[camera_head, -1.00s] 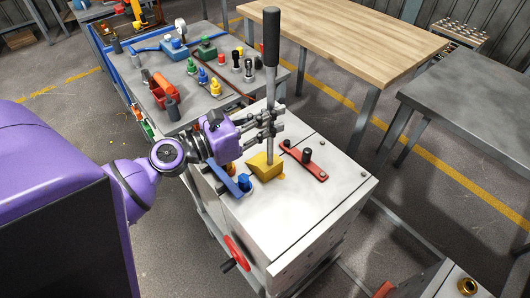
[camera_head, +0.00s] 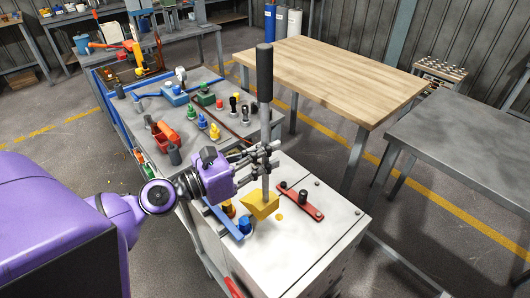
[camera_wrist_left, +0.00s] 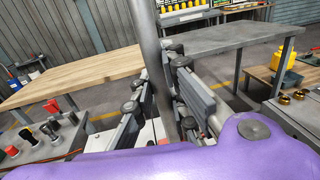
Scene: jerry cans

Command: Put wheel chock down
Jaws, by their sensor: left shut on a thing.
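The wheel chock is a yellow wedge (camera_head: 259,206) with a tall grey rod and a dark grip (camera_head: 265,72) rising from it. It is over the white top of a metal cabinet (camera_head: 312,238); I cannot tell whether its underside touches the top. My left gripper (camera_head: 262,158) is shut around the rod, above the wedge. In the left wrist view the rod (camera_wrist_left: 150,45) runs up between the fingers (camera_wrist_left: 157,105); the wedge is hidden there. My right gripper is not in view.
On the cabinet top, a red bar (camera_head: 300,202) lies right of the wedge and a blue bar (camera_head: 222,220) left of it. An orange spot (camera_head: 280,217) marks the top beside the wedge. A cluttered grey bench (camera_head: 215,92) and a wooden table (camera_head: 335,75) stand behind.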

